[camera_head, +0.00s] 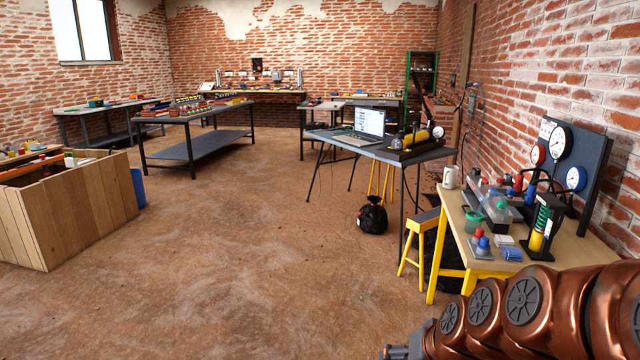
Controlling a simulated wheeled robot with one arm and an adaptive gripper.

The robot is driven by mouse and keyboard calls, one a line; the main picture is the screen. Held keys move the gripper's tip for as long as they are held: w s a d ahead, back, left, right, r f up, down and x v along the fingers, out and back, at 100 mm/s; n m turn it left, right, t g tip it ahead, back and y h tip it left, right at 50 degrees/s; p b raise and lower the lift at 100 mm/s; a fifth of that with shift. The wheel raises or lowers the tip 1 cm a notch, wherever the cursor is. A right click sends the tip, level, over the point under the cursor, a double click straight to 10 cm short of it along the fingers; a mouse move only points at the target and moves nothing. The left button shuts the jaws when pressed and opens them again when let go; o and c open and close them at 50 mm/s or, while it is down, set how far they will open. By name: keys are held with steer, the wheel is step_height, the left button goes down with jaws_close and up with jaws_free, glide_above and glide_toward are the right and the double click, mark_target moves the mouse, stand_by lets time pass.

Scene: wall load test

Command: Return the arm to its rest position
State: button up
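My copper-coloured arm (558,312) reaches in from the lower right corner and runs low across the picture toward the left. Grey round caps show on its joints. A dark grey end piece, apparently part of my gripper (400,350), shows at the bottom edge. Most of it is cut off by the frame, so its fingers and anything in them are hidden. The arm appears in front of the yellow-legged workbench (480,262), on the near side; the gap between them cannot be judged.
The workbench carries gauges (558,142) on a dark panel, a green-spring device (541,222) and small parts. A yellow stool (420,240), a black bag (372,216) and a laptop table (420,153) stand beyond. A wooden crate (75,212) is at left. The middle floor is clear.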

steer(key=s+d+n+g+h, duration=0.25)
steer(key=s+g, duration=0.55)
steer(key=s, duration=1.8)
steer(key=s+p+v, duration=0.1)
steer(key=p+v, duration=1.2)
steer(key=shift+a+r+t+p, duration=0.15)
steer(key=shift+r+t+p, duration=0.15)
steer(key=shift+r+p, duration=0.05)
